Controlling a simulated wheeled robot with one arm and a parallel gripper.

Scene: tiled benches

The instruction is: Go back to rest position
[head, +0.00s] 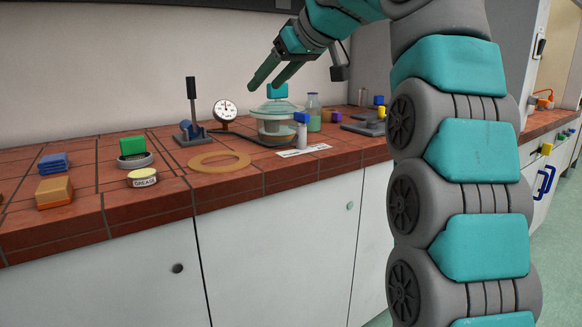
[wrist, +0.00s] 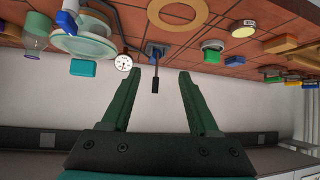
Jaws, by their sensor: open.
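My gripper (head: 270,80) is raised above the tiled bench (head: 80,231), its green fingers pointing down and to the left. In the wrist view the gripper (wrist: 167,85) has its two fingers spread apart with nothing between them. In the head view the fingertips appear just above a teal block-shaped knob (head: 277,91) on a glass vessel (head: 277,125). I cannot tell for certain whether they touch it; the wrist view shows the teal knob (wrist: 83,68) off to the left, clear of the fingers.
A black-handled lever (head: 191,100), a pressure gauge (head: 225,110), a flat tan ring (head: 219,161) and a grease tin (head: 142,177) stand on the bench. Green (head: 132,146), blue (head: 53,161) and orange (head: 54,191) blocks lie left. A bottle (head: 314,113) stands right of the vessel.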

